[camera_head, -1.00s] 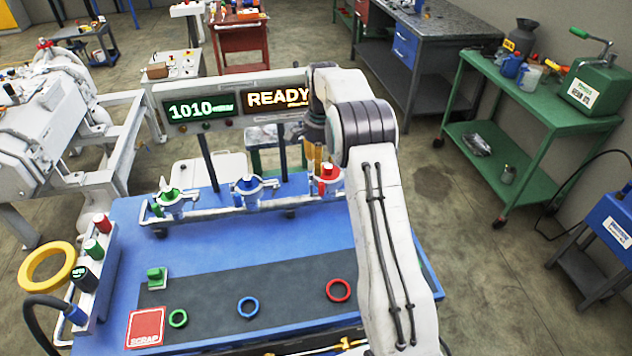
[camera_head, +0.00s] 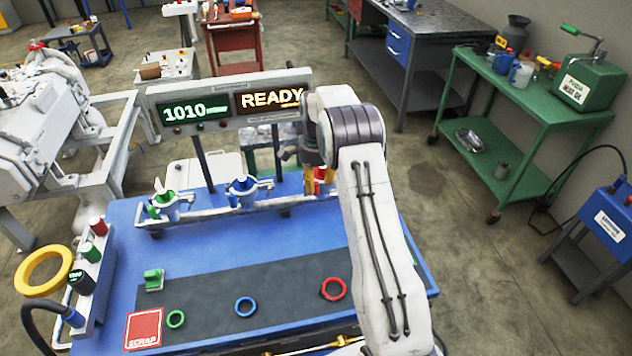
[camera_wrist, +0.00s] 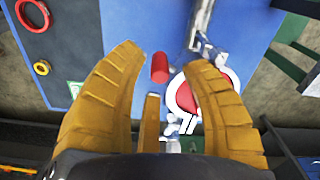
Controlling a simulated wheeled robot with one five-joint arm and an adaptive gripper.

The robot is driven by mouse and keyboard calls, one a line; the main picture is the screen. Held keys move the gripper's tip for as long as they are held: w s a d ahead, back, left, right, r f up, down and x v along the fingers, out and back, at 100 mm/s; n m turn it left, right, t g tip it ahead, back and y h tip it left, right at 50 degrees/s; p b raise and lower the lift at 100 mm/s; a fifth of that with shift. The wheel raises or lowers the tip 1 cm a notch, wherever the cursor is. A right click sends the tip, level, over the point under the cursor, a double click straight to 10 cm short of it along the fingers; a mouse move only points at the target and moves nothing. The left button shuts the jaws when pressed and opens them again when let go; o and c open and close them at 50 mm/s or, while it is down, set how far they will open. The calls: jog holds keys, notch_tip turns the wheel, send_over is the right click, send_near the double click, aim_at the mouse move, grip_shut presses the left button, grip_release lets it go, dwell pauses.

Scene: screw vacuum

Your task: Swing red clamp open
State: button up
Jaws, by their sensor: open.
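The red clamp (camera_wrist: 186,98) sits at the right end of the pipe on the blue bench, a red part ringed by a white flange. A red cylindrical knob (camera_wrist: 159,68) stands beside it in the wrist view. My gripper (camera_wrist: 160,72) is above the clamp with its yellow fingers spread. The knob lies between the two long fingertips, and the right finger overlaps part of the flange. I cannot tell whether any finger touches it. In the head view the clamp (camera_head: 322,186) is mostly hidden behind my gripper and arm.
Green (camera_head: 163,202) and blue (camera_head: 243,188) clamps stand left along the pipe. Green, blue and red rings lie on the dark mat (camera_head: 205,288). A display panel (camera_head: 235,100) reading 1010 and READY stands behind the pipe. A green cart (camera_head: 520,110) is at the right.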

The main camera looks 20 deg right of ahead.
jog(key=shift+f, duration=0.6)
jog(key=shift+c, duration=0.3)
grip_shut()
